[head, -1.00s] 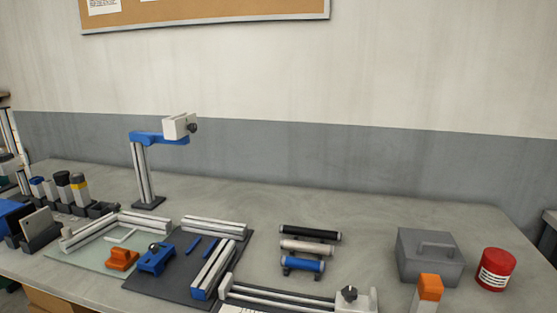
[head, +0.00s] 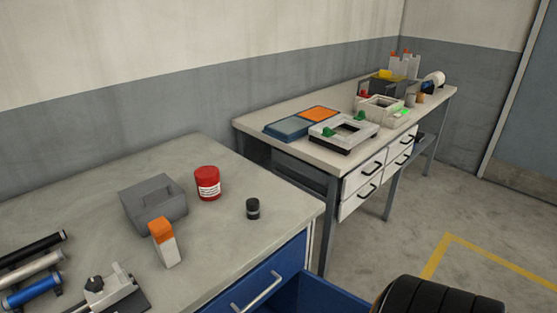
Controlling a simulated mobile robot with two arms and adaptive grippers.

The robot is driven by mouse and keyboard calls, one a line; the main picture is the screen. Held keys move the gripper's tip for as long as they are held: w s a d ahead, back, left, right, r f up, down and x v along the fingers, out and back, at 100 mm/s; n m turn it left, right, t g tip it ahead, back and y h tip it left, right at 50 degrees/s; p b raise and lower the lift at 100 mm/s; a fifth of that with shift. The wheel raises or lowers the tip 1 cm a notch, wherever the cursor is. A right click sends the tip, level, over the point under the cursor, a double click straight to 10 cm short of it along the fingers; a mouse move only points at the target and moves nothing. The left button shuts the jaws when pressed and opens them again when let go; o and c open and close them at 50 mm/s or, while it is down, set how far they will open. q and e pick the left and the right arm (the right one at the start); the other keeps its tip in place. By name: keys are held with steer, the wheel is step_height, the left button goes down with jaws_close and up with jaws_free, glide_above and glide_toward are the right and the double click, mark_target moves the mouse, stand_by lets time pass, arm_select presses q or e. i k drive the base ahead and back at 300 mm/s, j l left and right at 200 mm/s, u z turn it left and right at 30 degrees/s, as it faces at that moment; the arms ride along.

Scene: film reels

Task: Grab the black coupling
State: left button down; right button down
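A small black cylinder with a pale grey band around it (head: 253,208) stands upright near the right end of the nearer workbench (head: 215,248). It looks like the black coupling, though it is small in the head view. It stands apart from the other things, to the right of and nearer than the red can (head: 207,184). Neither gripper shows in the head view.
A blue drawer (head: 258,283) is below. A large black ribbed object (head: 440,297) fills the bottom right. A second bench (head: 290,123) stands beyond a gap.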

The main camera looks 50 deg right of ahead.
mark_target(252, 204)
steer(key=z, duration=1.4)
steer(key=j, duration=0.45)
